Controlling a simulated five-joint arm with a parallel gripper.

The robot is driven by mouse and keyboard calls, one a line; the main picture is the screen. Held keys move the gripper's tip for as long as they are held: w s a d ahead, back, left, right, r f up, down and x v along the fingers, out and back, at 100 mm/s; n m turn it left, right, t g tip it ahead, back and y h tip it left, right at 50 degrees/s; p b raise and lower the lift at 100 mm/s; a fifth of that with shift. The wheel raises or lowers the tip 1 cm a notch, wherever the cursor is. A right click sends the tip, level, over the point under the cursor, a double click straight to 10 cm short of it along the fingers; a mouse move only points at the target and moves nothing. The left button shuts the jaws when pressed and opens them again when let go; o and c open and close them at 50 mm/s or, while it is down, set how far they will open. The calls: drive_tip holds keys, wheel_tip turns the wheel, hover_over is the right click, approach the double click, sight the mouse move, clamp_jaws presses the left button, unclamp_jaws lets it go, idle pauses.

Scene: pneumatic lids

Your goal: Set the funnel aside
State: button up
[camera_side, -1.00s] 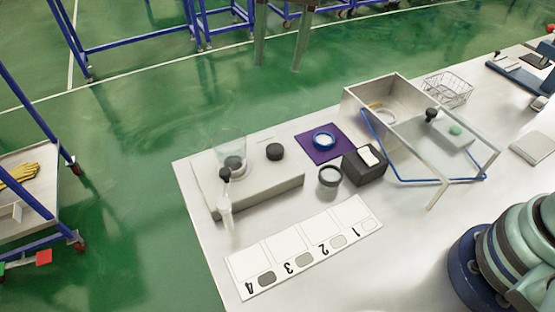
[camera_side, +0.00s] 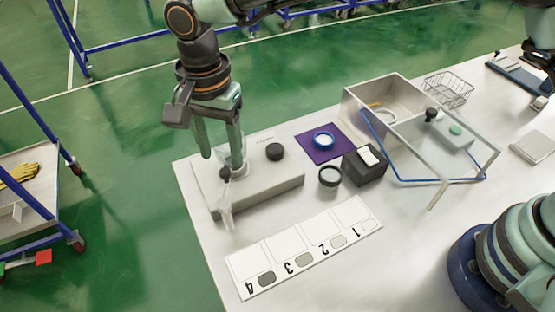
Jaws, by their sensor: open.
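The clear funnel (camera_side: 243,158) stands at the back left of the pale block (camera_side: 270,186), largely hidden by my gripper. My gripper (camera_side: 221,163) points down at the funnel with its fingers apart. One finger is left of the funnel and the other overlaps it in the picture. I cannot tell whether either finger touches it.
A black-knobbed clear tube (camera_side: 226,205) stands at the block's front left. A black cap (camera_side: 275,151) sits on the block. A purple mat (camera_side: 318,154) with a blue-and-white ring, a dark-rimmed cup (camera_side: 330,177), a black box (camera_side: 364,170) and a numbered card (camera_side: 305,250) lie right and front.

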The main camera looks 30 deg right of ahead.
sight(225, 171)
drive_tip(key=shift+f, duration=2.15)
clamp_jaws()
drive_tip(key=shift+r, duration=0.1)
